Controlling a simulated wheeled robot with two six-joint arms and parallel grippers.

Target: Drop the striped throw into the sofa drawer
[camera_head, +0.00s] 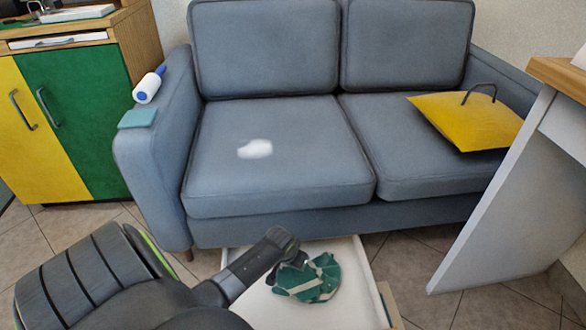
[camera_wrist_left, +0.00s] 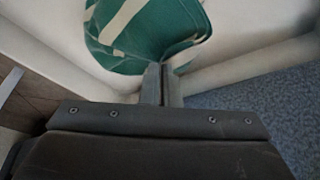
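The striped throw (camera_head: 318,284) is a bunched green cloth with cream stripes. It is over the open white sofa drawer (camera_head: 350,262), which is pulled out from under the sofa front. I cannot tell whether the throw touches the drawer floor. My left gripper (camera_head: 272,274) reaches over the drawer from the left, at the throw's left side. In the left wrist view its fingers (camera_wrist_left: 162,72) are together, with the throw (camera_wrist_left: 150,30) bunched at their tips. White drawer walls (camera_wrist_left: 70,62) show around it. My right gripper is in neither view.
The blue-grey sofa (camera_head: 290,200) stands behind the drawer. It carries a white patch (camera_head: 255,149), a yellow bag-like item (camera_head: 468,121), a lint roller (camera_head: 149,86) and a teal square (camera_head: 138,118). A yellow-green cabinet (camera_head: 75,110) is left; a white desk side (camera_head: 510,190) is right.

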